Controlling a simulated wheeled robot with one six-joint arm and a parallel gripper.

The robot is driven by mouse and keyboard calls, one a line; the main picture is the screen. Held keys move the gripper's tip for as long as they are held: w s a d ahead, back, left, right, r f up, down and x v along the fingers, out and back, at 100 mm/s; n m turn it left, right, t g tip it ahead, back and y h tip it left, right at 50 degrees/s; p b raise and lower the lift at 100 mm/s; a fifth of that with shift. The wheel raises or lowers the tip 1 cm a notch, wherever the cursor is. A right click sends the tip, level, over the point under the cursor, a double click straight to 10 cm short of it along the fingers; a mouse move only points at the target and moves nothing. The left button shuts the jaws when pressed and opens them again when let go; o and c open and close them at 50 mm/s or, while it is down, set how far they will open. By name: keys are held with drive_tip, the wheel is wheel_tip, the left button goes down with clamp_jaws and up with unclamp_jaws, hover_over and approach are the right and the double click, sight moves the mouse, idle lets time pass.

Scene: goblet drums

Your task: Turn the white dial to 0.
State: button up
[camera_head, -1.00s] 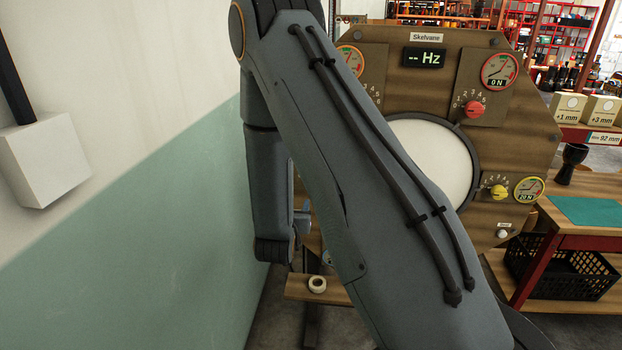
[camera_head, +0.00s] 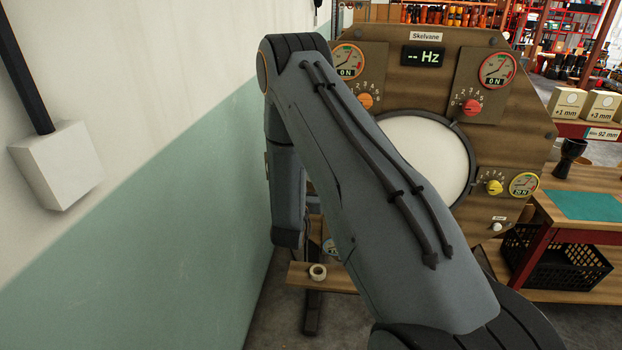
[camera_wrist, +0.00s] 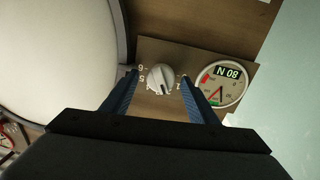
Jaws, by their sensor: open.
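The white dial (camera_wrist: 160,79) shows in the wrist view on a brown panel of the round-faced device, with printed numbers around it, upside down in this view. Which number it points at is too small to tell. Its gauge (camera_wrist: 221,84) beside it has a display that seems to read 80 N. My gripper (camera_wrist: 159,77) is open, with one blue finger on each side of the dial. I cannot tell whether the fingers touch it or how deep they reach. In the head view my arm hides the dial and the gripper.
The board (camera_head: 430,85) also carries an orange dial (camera_head: 366,101), a red dial (camera_head: 471,107) and a yellow dial (camera_head: 494,187), each with a gauge. A white drumhead (camera_head: 432,160) fills its middle. A wall stands close on the left, with a white box (camera_head: 58,165). A tape roll (camera_head: 318,272) lies on a low ledge.

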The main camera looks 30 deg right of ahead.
drive_tip(key=shift+d, duration=0.15)
drive_tip(key=c, duration=1)
drive_tip(key=shift+c, duration=0.2)
drive_tip(key=shift+w+n, duration=0.1)
drive_tip(key=shift+n, duration=0.3)
drive_tip(key=n+t+b, duration=0.1)
drive_tip(key=n+b, duration=0.3)
drive_tip(key=n, duration=0.7)
drive_tip(key=shift+f+n, duration=0.15)
drive_tip(key=shift+n, duration=0.15)
drive_tip(key=o, duration=1)
